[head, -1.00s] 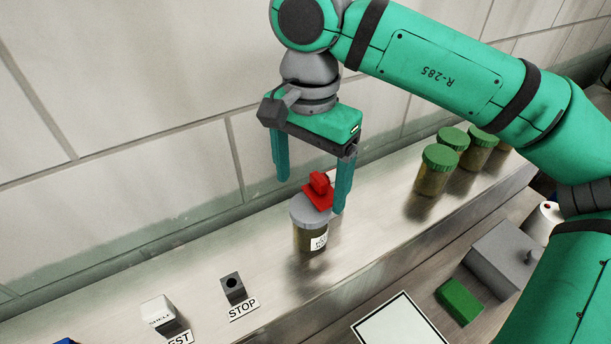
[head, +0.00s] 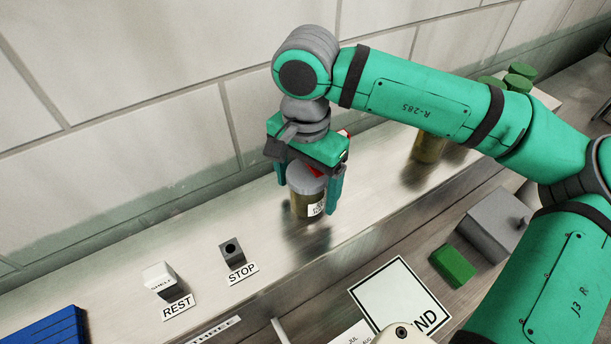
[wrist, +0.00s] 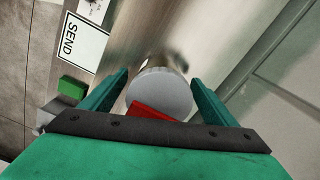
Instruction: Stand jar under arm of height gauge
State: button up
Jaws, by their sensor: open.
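A jar (head: 304,203) with a grey lid and a white label stands upright on the metal ledge. Its round lid (wrist: 160,92) also shows in the wrist view. My gripper (head: 307,197) is open around the jar's upper part, one finger on each side. In the wrist view (wrist: 160,80) the lid lies between the fingers, with gaps on both sides. A red piece (wrist: 154,111) is at the lid's edge; I cannot tell whether it touches the lid or is part of the height gauge. The rest of the gauge is not clearly seen.
A dark block (head: 232,252) by a STOP label and a pale block (head: 159,278) by a REST label stand left on the ledge. Green-lidded jars (head: 430,147) stand right, partly behind my arm. Below are a green block (head: 452,266), grey box (head: 496,224) and SEND card (head: 397,297).

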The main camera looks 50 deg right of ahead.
jog(key=shift+a, duration=0.1)
jog(key=c, duration=1.4)
jog(key=shift+s+d, duration=0.6)
jog(key=shift+s, duration=0.45)
jog(key=o, duration=1.4)
jog(key=shift+s, duration=0.1)
